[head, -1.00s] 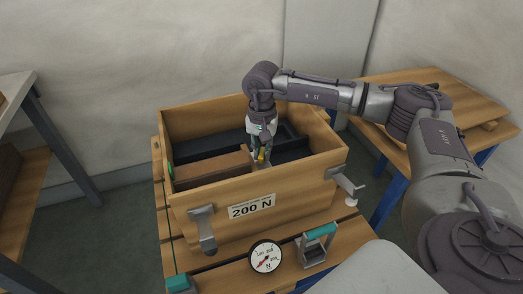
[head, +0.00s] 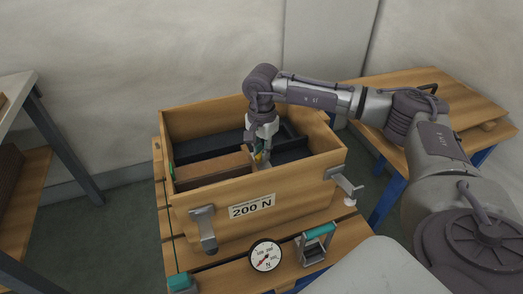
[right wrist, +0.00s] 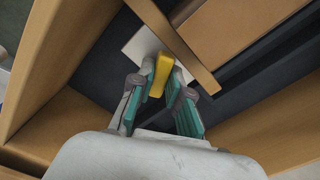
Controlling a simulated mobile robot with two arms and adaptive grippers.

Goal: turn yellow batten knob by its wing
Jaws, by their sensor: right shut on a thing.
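The yellow batten knob (right wrist: 161,76) shows between the teal fingers of my right gripper (right wrist: 163,84) in the right wrist view, its wing standing up from a pale plate (right wrist: 146,46). The fingers are shut on the wing from both sides. A wooden strip (right wrist: 185,55) runs diagonally close by the knob. In the head view my right gripper (head: 261,158) reaches down into the wooden box (head: 195,218), and only a small bit of the yellow knob (head: 258,157) shows; the fingers partly hide it. My left gripper is not in view.
The box walls surround my right gripper. A brown wooden block (head: 213,168) lies in the box to its left. On the front are a "200 N" label (head: 252,206) and metal clamps; a dial gauge (head: 266,255) and a teal-handled fixture (head: 316,244) stand before it.

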